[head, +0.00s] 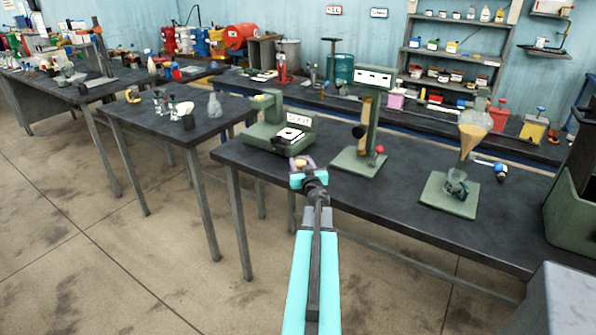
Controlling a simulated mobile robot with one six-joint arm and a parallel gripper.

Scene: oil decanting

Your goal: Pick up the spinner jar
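I cannot tell for sure which vessel is the spinner jar. A small clear glass jar (456,184) sits on the green base of a stand on the right bench, below a glass funnel (475,132) with amber contents. A clear glass flask (215,105) stands on the smaller middle table. My gripper (302,164) is near the front edge of the right bench, in front of a green balance-like device and well left of the glass jar. Small purple and yellowish parts show at its tip. Its fingers are too small to tell whether they are open.
The dark right bench (400,205) carries a green device (268,130) at left and a green column stand (365,158) in the middle. Bare bench top lies between the stands. A dark green box (574,210) stands at the right edge. Open floor lies at left.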

